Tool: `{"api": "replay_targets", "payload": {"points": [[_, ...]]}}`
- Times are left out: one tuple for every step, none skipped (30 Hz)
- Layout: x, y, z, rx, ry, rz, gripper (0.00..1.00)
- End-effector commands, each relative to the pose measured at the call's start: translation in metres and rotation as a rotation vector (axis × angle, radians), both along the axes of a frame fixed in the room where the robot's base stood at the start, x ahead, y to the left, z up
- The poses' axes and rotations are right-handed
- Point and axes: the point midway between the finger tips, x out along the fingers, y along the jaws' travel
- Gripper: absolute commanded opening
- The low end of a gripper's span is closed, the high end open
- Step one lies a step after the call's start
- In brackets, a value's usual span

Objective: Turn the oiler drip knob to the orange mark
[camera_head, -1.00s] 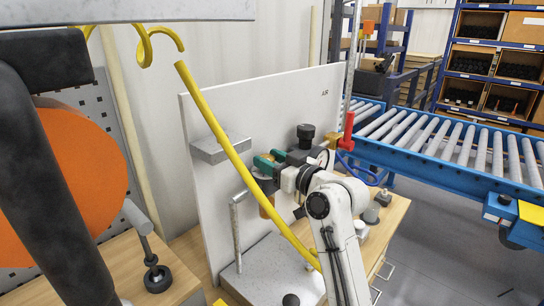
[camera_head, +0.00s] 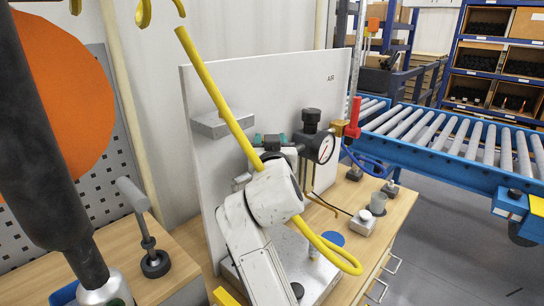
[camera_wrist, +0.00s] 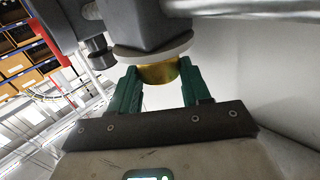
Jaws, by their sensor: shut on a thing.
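My gripper (camera_wrist: 161,88) has green fingers on both sides of a brass-coloured round knob (camera_wrist: 159,73) in the wrist view. It is shut on that knob, which sits under a pale disc (camera_wrist: 150,49) and a dark grey body (camera_wrist: 135,22). In the head view my gripper (camera_head: 270,140) is at the front of the white panel (camera_head: 325,82), left of the round gauge. My arm hides the knob there. I cannot make out the orange mark in either view.
The dial gauge (camera_head: 322,148) and a black knob (camera_head: 311,117) are close on the right. A red handle (camera_head: 354,112) stands beyond them. A yellow hose (camera_head: 215,95) passes in front of the panel and my arm. A roller conveyor (camera_head: 455,140) is at right.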

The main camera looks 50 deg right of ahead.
Motion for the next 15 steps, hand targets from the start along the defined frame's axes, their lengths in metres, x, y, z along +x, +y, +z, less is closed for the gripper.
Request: {"api": "replay_targets", "payload": {"points": [[0.0025, 0.0023, -0.0091, 0.003, -0.001, -0.031, 0.17], [0.003, 0.0027, -0.0087, 0.002, -0.001, -0.053, 0.17], [0.0033, 0.0031, -0.0089, 0.003, -0.001, -0.082, 0.17], [0.0036, 0.0032, -0.0085, 0.002, -0.001, -0.103, 0.17], [0.0036, 0.0031, -0.0086, 0.002, 0.0, -0.125, 0.17], [0.004, 0.0034, -0.0079, 0.003, -0.001, -0.151, 0.17], [0.0042, 0.0036, -0.0079, 0.003, 0.001, -0.17, 0.17], [0.0045, 0.0039, -0.0071, 0.002, 0.0, -0.186, 0.17], [0.0048, 0.004, -0.0072, 0.003, 0.002, -0.208, 0.17], [0.0049, 0.004, -0.0065, 0.002, 0.002, -0.224, 0.17], [0.0049, 0.004, -0.0062, 0.002, 0.002, -0.238, 0.17], [0.0051, 0.0039, -0.0059, 0.002, 0.003, -0.255, 0.17], [0.0052, 0.0039, -0.0055, 0.003, 0.004, -0.267, 0.17], [0.0052, 0.0038, -0.0051, 0.001, 0.004, -0.278, 0.17], [0.0054, 0.004, -0.0048, 0.002, 0.003, -0.289, 0.17]]}}
